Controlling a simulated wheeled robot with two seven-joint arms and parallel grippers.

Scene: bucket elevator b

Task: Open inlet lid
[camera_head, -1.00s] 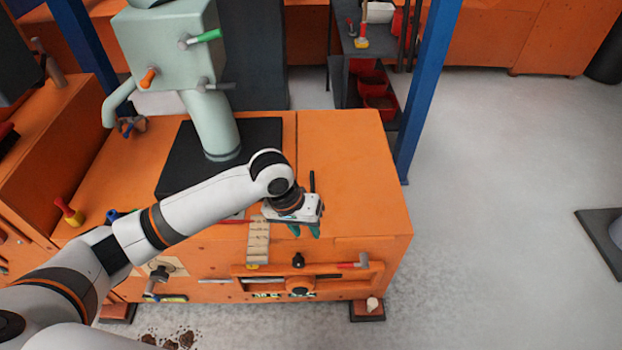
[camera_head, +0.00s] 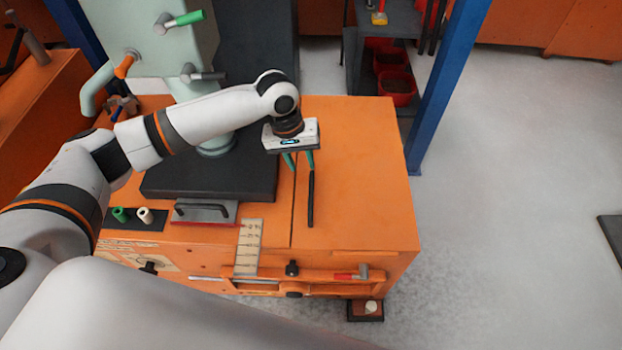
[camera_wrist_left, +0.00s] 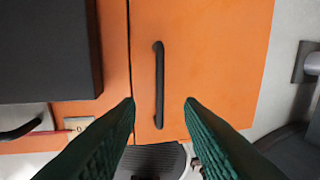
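The inlet lid appears to be the flat orange panel (camera_head: 365,160) on the right half of the machine top. A long black bar handle (camera_head: 311,205) stands along its left part. My left gripper (camera_head: 301,166) points down over the handle's far end, with its green fingers apart. In the left wrist view the handle (camera_wrist_left: 159,85) lies between the two open fingers (camera_wrist_left: 160,102), lined up with the gap and apparently untouched. The orange panel (camera_wrist_left: 215,60) lies flat there, with a dark seam on its left. My right gripper is not in view.
A black raised block (camera_head: 210,180) with a pale green column (camera_head: 170,60) stands left of the lid. A small black handle (camera_head: 205,207) is in front of it. A blue post (camera_head: 445,90) rises behind right. The floor at right (camera_head: 520,200) is largely clear.

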